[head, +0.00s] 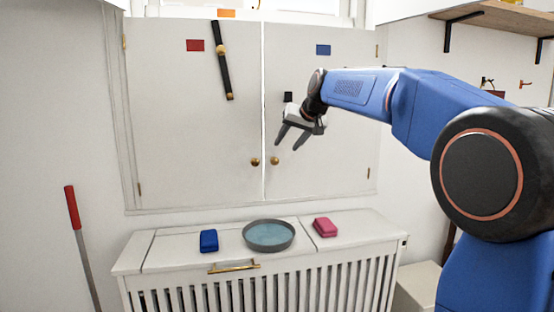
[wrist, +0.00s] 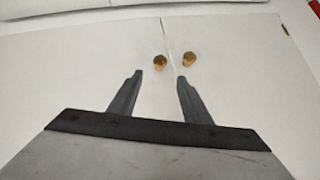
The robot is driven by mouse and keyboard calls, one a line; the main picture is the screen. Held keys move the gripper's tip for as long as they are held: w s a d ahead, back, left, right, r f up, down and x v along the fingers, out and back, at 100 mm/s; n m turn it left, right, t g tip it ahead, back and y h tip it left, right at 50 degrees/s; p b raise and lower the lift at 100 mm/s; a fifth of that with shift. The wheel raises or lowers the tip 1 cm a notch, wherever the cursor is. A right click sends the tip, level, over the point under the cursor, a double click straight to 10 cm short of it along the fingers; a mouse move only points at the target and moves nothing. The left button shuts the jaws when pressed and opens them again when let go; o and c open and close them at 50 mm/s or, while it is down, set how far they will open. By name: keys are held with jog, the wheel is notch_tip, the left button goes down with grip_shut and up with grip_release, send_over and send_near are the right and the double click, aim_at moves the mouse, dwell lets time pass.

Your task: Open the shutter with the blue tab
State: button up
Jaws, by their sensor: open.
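The right shutter (head: 335,130) carries the blue tab (head: 323,50) and looks closed against the left shutter along the middle seam. Its brass knob (head: 275,161) is low beside the seam. The wrist view seems turned over, so this knob (wrist: 158,61) shows left of the seam there. My gripper (head: 287,143) is open and empty in front of the right shutter, fingers pointing down, a little above and right of the knob. In the wrist view, the knob lies just beyond the fingertips (wrist: 159,76), not between them.
The left shutter (head: 170,120) has a red tab (head: 195,45), its own knob (head: 255,161) and a steep black bar (head: 226,75), clear of the seam. A black bracket (head: 288,97) sits on the right shutter. Below, a cover (head: 190,260) holds a blue block (head: 209,241), dish (head: 268,249) and pink block (head: 325,227).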

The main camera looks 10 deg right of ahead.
aim_at(276, 159)
jog(key=x, duration=1.1)
jog(key=shift+c, duration=0.2)
jog(key=shift+s, duration=0.1)
grip_shut()
